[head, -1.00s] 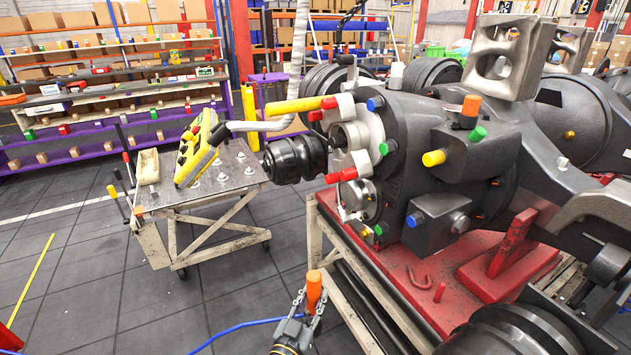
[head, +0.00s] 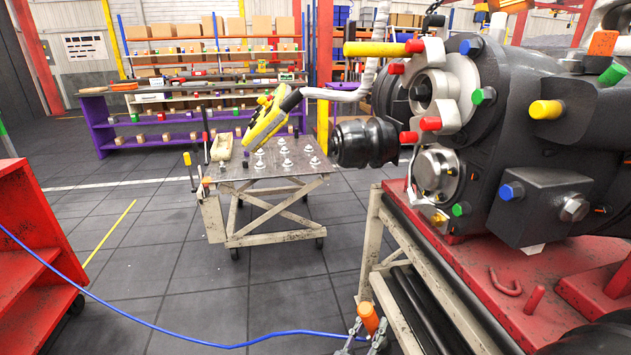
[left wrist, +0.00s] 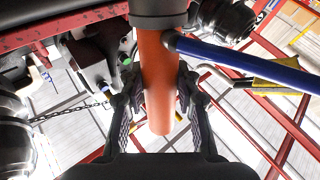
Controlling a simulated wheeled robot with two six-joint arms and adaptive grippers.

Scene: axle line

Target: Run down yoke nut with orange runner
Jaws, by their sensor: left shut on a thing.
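The orange runner (head: 368,318) shows at the bottom of the head view, upright in my left gripper (head: 366,332). In the left wrist view the runner's orange body (left wrist: 158,85) stands between the two dark fingers, which are shut on it, with a dark collar (left wrist: 158,14) at its upper end. The gripper is low beside the red stand, apart from the axle housing (head: 520,125). A round metal fitting (head: 436,173) is on the housing's face; I cannot tell which part is the yoke nut. My right gripper is out of view.
A red cabinet (head: 40,245) is at the left. A blue hose (head: 150,322) crosses the floor. Open floor lies between cabinet and stand.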

